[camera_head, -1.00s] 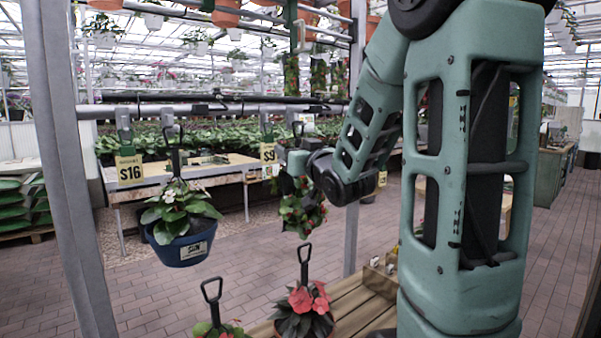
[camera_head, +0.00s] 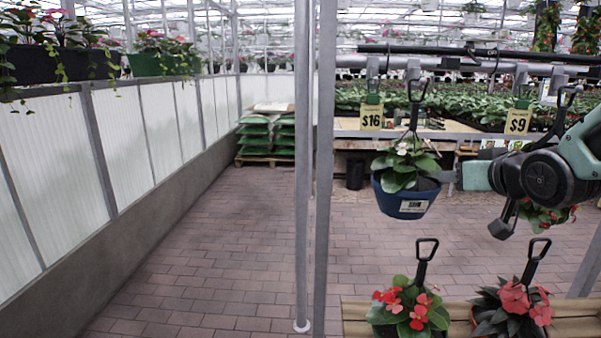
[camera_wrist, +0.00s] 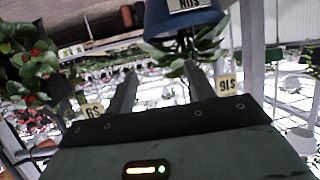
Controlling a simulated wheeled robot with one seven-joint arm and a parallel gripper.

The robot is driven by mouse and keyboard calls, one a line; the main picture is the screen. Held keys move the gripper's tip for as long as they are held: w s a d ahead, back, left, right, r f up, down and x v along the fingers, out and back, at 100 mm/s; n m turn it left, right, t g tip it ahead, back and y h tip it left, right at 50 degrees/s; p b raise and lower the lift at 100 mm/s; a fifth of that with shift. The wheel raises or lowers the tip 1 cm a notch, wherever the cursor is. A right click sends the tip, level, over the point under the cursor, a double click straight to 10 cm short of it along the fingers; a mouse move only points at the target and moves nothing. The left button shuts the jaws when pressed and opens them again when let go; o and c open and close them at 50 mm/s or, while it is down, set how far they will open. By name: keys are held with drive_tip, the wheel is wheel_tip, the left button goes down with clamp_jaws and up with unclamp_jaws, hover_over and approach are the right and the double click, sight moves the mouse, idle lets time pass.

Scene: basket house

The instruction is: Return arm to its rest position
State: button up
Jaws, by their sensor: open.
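My gripper (camera_head: 458,177) is at the right in the head view, pointing left, close to the right side of the hanging blue pot in the picture. I cannot tell whether they touch. In the wrist view its two fingers (camera_wrist: 162,85) stand apart with nothing held between them. The blue pot (camera_head: 404,203) has a white flower and green leaves and hangs by a black handle from the rail. It shows upside down at the top of the wrist view (camera_wrist: 185,18), beyond the fingers. My forearm enters from the right edge.
A red-flowered hanging plant (camera_head: 545,217) is partly hidden behind my wrist. Two red-flowered pots (camera_head: 408,310) (camera_head: 512,308) stand on a wooden bench (camera_head: 356,318). Metal posts (camera_head: 323,150) rise mid-view. The brick floor (camera_head: 220,240) at left is clear, beside a low wall (camera_head: 150,200).

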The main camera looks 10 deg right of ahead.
drive_tip(key=s+a+f+n+g+y, duration=0.1)
drive_tip(key=s+a+f+g, duration=0.15)
drive_tip(key=a, duration=0.35)
drive_tip(key=s+a+f+n+g+y, duration=0.1)
drive_tip(key=a+f+n+y, duration=0.15)
drive_tip(key=a, duration=0.35)
drive_tip(key=s+a+f+n+g, duration=0.3)
drive_tip(key=s+a+g, duration=0.2)
drive_tip(key=s, duration=0.5)
drive_tip(key=s+a+f+n+g+p, duration=0.1)
drive_tip(key=s+a+f+n+g, duration=0.2)
drive_tip(key=s+a, duration=0.6)
drive_tip(key=shift+s+a+f+g+h, duration=0.35)
drive_tip(key=shift+s+f+g, duration=0.3)
drive_tip(key=shift+s+g, duration=0.45)
